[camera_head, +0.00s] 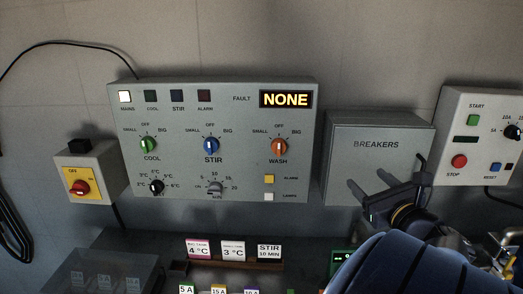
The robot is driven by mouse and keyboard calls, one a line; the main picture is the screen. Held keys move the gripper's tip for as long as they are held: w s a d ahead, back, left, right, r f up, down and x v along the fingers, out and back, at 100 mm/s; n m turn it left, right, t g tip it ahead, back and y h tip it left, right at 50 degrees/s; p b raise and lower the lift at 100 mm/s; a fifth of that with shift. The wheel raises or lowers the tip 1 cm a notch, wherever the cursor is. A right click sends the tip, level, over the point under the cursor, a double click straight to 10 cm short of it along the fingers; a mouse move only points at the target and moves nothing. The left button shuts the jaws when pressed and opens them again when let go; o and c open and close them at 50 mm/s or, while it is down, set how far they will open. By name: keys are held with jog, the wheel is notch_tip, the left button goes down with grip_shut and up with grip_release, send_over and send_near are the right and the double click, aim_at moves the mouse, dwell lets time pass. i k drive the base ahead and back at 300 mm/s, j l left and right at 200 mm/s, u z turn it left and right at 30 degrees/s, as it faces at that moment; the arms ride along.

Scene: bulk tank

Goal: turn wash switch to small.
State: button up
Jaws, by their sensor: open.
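The wash switch (279,147) is an orange rotary knob at the right of the grey control panel (225,185). SMALL is marked at its upper left, OFF above and BIG at its upper right. Its pale pointer line looks upright, towards OFF. My gripper (393,198) is dark, open and empty. It is at the lower right, in front of the breakers box, to the right of and below the wash switch, and apart from it. My blue-black arm hides part of the lower right.
Green cool (148,146) and blue stir (211,146) knobs sit left of the wash switch. The amber display (286,99) reads NONE. The breakers box (377,130) stands right of the panel. A red-and-yellow switch (80,187) is at left. Label cards (233,251) stand below.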

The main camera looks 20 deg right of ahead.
aim_at(279, 145)
jog(key=i+j+z, duration=0.1)
jog(key=j, duration=0.3)
jog(key=i+j+z, duration=0.15)
jog(key=j, duration=0.25)
jog(key=i+j+z, duration=0.1)
jog(key=i+j, duration=0.15)
jog(key=j, duration=0.15)
